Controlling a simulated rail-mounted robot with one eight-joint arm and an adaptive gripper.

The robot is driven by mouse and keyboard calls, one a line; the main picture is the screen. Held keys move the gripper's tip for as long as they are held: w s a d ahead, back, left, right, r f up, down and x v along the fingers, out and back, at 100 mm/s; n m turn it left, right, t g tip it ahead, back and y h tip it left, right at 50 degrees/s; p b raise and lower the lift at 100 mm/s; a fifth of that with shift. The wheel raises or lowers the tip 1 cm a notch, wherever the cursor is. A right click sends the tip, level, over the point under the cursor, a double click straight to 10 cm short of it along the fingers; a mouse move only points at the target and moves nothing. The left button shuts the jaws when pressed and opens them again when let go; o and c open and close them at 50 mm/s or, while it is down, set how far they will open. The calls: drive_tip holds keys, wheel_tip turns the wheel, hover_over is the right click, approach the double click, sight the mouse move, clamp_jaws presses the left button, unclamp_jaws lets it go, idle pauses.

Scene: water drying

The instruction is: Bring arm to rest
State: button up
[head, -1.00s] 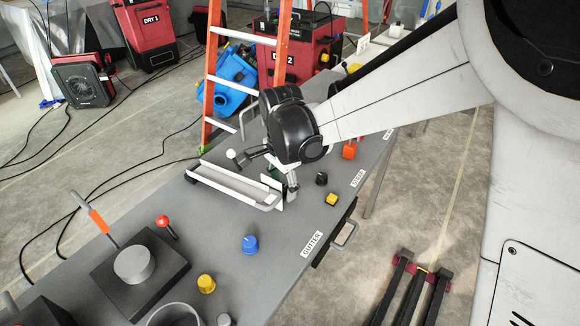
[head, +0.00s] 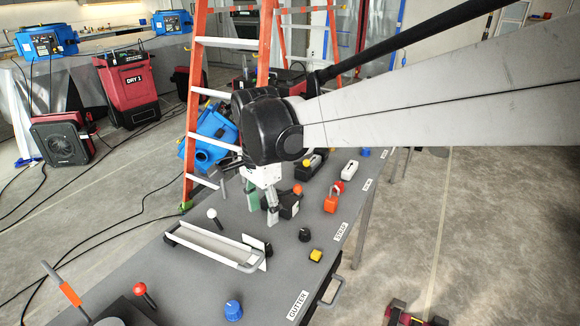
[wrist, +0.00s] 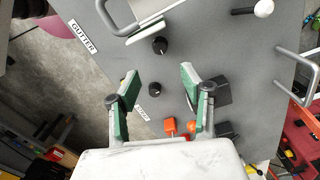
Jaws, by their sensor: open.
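My gripper (head: 263,207) is in the middle of the head view, fingers pointing down over the grey workbench (head: 190,287). It is open and empty. In the wrist view its two green-padded fingers (wrist: 159,82) stand well apart, with the bench panel behind them. A black knob (wrist: 155,89) shows between the fingers, and another black knob (wrist: 159,45) lies beyond them. I cannot tell how high the fingertips are above the bench. My arm reaches in from the upper right of the head view.
A white gutter tray (head: 205,244) stands just left and in front of the gripper. A red padlock-like block (head: 331,203) and a yellow button (head: 316,255) sit to its right. An orange ladder (head: 195,110) stands close behind. Open floor (head: 480,220) lies right of the bench.

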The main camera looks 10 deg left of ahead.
drive_tip(key=s+d+r+n+t, duration=0.2)
drive_tip(key=s+d, duration=0.1)
drive_tip(key=d, duration=0.6)
drive_tip(key=s+d+r+n+t, duration=0.1)
drive_tip(key=s+d+n, duration=0.15)
drive_tip(key=d, duration=0.55)
drive_tip(key=s+d+r+n+t, duration=0.15)
drive_tip(key=s+d, duration=0.25)
drive_tip(key=d, duration=0.5)
drive_tip(key=s+d+f+n+t, duration=0.1)
drive_tip(key=s+d+f+t, duration=0.1)
drive_tip(key=s+d, duration=0.4)
drive_tip(key=shift+d+n+t, duration=0.2)
drive_tip(key=shift+n+t, duration=0.15)
drive_tip(key=shift+n, duration=0.05)
drive_tip(key=shift+f, duration=0.1)
